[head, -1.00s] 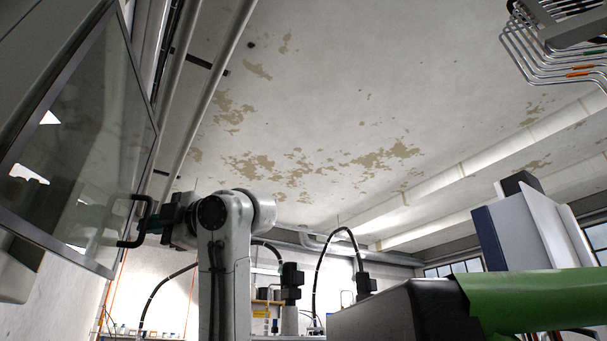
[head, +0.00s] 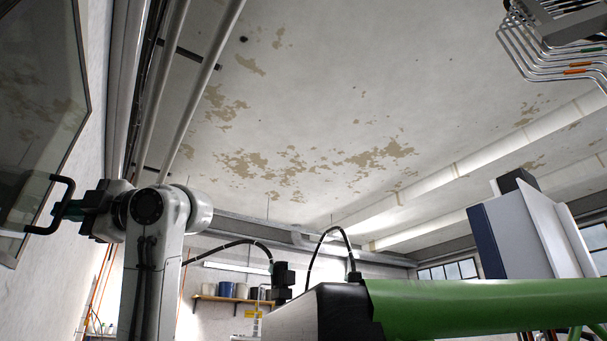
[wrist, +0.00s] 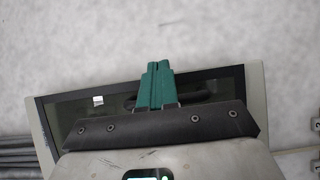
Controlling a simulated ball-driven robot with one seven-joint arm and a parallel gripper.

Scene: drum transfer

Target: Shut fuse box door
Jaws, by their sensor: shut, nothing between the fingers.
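The fuse box door (head: 45,100), a dark glass pane in a grey frame, is at the left edge of the head view, partly cut off. It also shows in the wrist view (wrist: 75,110), behind my gripper. Its black bar handle (head: 68,185) stands out from the door's lower right part. My gripper (head: 73,210), with green fingers, is at the handle, its tips by the bar. In the wrist view the shut fingers (wrist: 156,72) overlap the handle; I cannot tell whether they touch it. The door looks close to the wall; whether it is fully shut cannot be seen.
Pipes (head: 175,90) run along the wall beside the door. A large green cylinder (head: 490,305) lies at the lower right, and a blue and white cabinet (head: 525,240) is behind it. A shelf (head: 235,300) is at the back.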

